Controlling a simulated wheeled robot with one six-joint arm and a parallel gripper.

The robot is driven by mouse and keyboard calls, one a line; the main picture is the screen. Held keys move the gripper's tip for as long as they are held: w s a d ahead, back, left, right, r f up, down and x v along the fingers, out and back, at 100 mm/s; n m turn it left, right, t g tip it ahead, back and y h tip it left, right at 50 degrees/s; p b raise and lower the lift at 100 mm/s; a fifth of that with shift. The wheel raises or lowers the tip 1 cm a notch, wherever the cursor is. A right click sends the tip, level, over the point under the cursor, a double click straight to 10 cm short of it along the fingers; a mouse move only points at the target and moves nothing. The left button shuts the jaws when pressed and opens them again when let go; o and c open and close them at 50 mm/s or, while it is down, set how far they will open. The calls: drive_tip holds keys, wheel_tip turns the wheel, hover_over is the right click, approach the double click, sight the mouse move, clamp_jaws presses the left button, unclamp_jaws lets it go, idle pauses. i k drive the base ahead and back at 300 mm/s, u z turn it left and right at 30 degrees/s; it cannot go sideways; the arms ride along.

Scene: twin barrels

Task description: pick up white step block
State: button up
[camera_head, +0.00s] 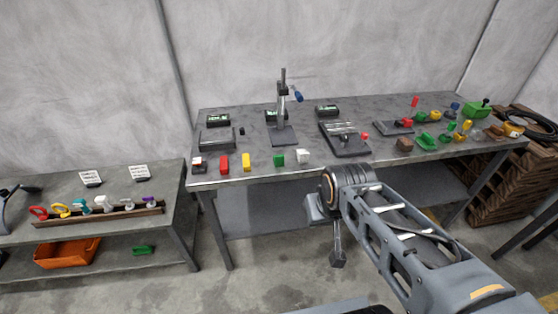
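A small white step block (303,156) stands near the front edge of the grey workbench (262,173). It is just right of a green block (279,160). Its steps are too small to make out clearly. My arm comes in from the lower right. My gripper (337,259) seems to hang at the arm's end, in front of the bench and below its top. It is apart from the white block. Its fingers are too small and dark to show whether they are open, and I see nothing in them.
Red (224,164) and yellow (246,162) blocks stand left of the green one. A dark stand (284,134) rises behind the row. A black fixture (345,139) lies to the right. A lower bench (176,222) stands left, and wooden pallets (500,186) right.

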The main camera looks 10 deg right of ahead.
sight(302, 155)
drive_tip(key=z, duration=0.1)
drive_tip(key=k, duration=0.45)
drive_tip(key=u, duration=0.9)
drive_tip(key=i, duration=0.95)
drive_tip(key=z, duration=0.55)
